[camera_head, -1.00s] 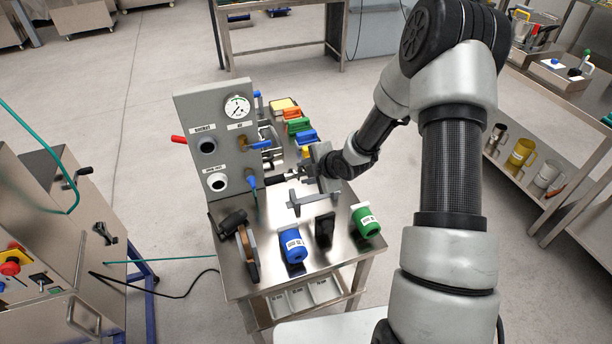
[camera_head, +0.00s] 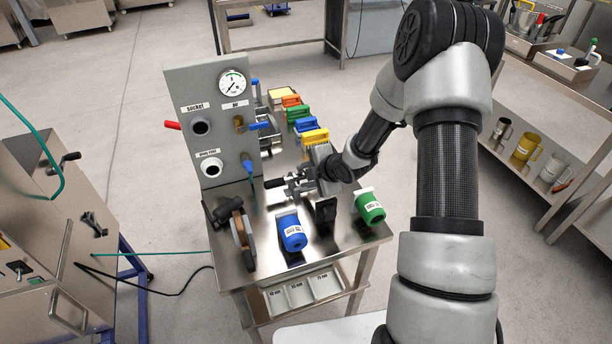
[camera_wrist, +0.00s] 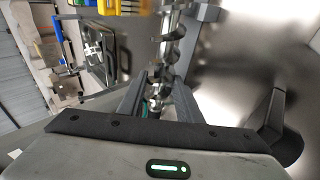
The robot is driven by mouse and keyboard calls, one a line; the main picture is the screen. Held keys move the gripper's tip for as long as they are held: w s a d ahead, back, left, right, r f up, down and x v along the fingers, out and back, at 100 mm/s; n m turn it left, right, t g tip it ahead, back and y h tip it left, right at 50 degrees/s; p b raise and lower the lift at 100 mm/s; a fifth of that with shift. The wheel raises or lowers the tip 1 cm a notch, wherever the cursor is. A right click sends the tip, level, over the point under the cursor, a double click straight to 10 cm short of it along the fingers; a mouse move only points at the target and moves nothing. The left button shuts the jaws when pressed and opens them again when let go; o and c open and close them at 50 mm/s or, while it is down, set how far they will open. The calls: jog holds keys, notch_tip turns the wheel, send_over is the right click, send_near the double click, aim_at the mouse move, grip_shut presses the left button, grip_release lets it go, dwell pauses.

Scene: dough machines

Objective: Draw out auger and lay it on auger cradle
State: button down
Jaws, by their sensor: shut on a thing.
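My gripper (camera_wrist: 158,98) is shut on the auger (camera_wrist: 172,45), a shiny metal spiral that runs up between the fingers in the wrist view. In the head view my gripper (camera_head: 306,182) is low over the steel bench, right of the grey panel. A dark bar (camera_head: 275,183) sticks out to its left, apparently the auger's end. A grey bracket, apparently the auger cradle (camera_wrist: 207,13), shows beside the auger in the wrist view. In the head view my gripper mostly hides it, so I cannot tell whether the auger touches it.
The grey panel (camera_head: 183,100) with gauge, sockets and a red handle stands at the bench's left.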

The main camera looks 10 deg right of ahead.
jog(key=shift+f+b, duration=0.3)
jog(key=shift+f, duration=0.1)
jog(key=c, duration=1.3)
grip_release()
jog(key=shift+o, duration=0.5)
jog(key=shift+o, duration=0.2)
